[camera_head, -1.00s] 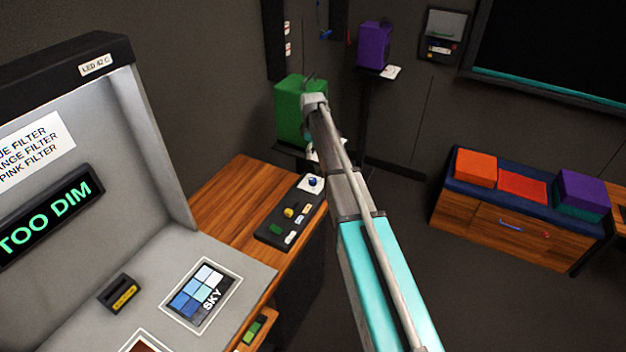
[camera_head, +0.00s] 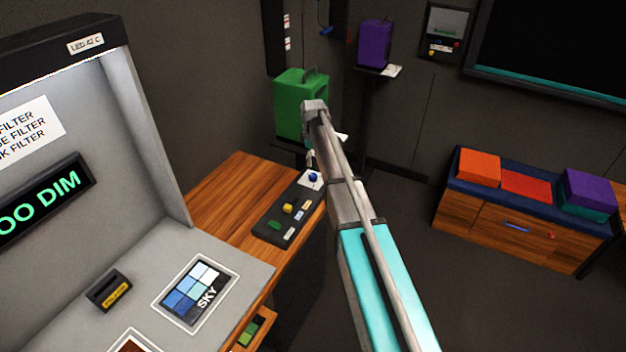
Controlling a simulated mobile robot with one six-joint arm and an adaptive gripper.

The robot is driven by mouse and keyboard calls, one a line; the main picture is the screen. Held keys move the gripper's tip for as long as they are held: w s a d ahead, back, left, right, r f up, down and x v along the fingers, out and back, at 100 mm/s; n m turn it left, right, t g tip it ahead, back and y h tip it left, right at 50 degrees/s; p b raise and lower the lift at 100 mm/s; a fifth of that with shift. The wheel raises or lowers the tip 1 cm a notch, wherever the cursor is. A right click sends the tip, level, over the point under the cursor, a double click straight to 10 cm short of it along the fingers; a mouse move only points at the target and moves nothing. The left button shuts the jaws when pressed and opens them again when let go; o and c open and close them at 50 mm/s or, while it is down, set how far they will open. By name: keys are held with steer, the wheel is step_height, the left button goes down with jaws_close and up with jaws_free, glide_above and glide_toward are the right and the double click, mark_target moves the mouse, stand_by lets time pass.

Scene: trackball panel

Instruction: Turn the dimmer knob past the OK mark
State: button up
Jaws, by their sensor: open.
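A dark control panel (camera_head: 266,232) lies on the wooden desk and carries a blue ball (camera_head: 313,177) on a white plate, a yellow control (camera_head: 288,208), a green control (camera_head: 274,225) and small pale labels. I cannot tell which control is the dimmer knob, and no OK mark is readable. The display (camera_head: 42,205) at left shows green letters, "OO DIM", cut off by the picture edge. My gripper (camera_head: 311,158) is mostly hidden by my arm; a small grey tip shows just above the blue ball. It is open, and contact cannot be told.
A grey light booth (camera_head: 150,120) stands at left, with a SKY colour card (camera_head: 197,291) and a small black-and-yellow block (camera_head: 108,291) on its floor. A green case (camera_head: 290,105) stands behind the panel. A wooden bench (camera_head: 480,220) with coloured boxes is at right.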

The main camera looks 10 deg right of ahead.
mark_target(313, 175)
steer(key=shift+f+b, duration=3.75)
steer(key=shift+f, duration=0.3)
jaws_close()
